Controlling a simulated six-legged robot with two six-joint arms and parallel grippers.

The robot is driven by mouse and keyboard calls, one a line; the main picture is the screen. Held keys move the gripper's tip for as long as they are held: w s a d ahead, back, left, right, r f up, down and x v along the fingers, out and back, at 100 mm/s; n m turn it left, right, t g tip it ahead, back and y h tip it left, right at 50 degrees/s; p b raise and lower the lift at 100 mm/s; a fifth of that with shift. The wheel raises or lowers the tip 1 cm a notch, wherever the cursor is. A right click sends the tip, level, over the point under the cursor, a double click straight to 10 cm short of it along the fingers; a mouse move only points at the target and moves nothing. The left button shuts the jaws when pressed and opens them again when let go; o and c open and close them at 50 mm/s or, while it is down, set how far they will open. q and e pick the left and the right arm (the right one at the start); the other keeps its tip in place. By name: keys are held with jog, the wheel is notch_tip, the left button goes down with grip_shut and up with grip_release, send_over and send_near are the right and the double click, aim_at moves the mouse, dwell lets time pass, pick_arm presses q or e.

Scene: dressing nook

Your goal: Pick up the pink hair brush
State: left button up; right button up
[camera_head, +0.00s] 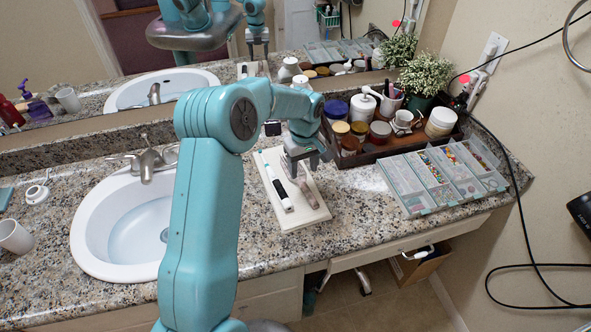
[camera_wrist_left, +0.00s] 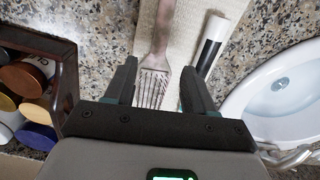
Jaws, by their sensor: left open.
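The pink hair brush (camera_head: 309,194) lies on a cream board on the counter; my left gripper partly covers it in the head view. In the left wrist view the brush (camera_wrist_left: 162,40) has a dull pink handle pointing away and a bristled head (camera_wrist_left: 153,88) nearer me. My left gripper (camera_head: 306,166) is open above the board. In the left wrist view its fingers (camera_wrist_left: 160,68) stand on either side of the bristled head, with gaps visible. I cannot tell how high the fingertips are above it. My right gripper is out of view.
A white and black handled item (camera_head: 277,188) lies beside the brush on the cream board (camera_head: 300,222). A dark tray (camera_head: 345,160) of jars stands behind right, with clear organiser boxes (camera_head: 440,180) in front. The sink (camera_head: 95,225) is left. A mirror backs the counter.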

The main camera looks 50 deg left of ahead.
aim_at(304, 187)
pick_arm(q)
jog(key=shift+s+d+f, duration=0.2)
jog(key=shift+f, duration=0.35)
jog(key=f, duration=0.2)
jog(key=f+p, duration=0.1)
jog(key=f, duration=0.2)
jog(key=shift+w+d+f, duration=0.1)
jog(key=shift+w+d, duration=0.05)
jog(key=shift+d, duration=0.05)
jog(key=c, duration=0.8)
grip_shut()
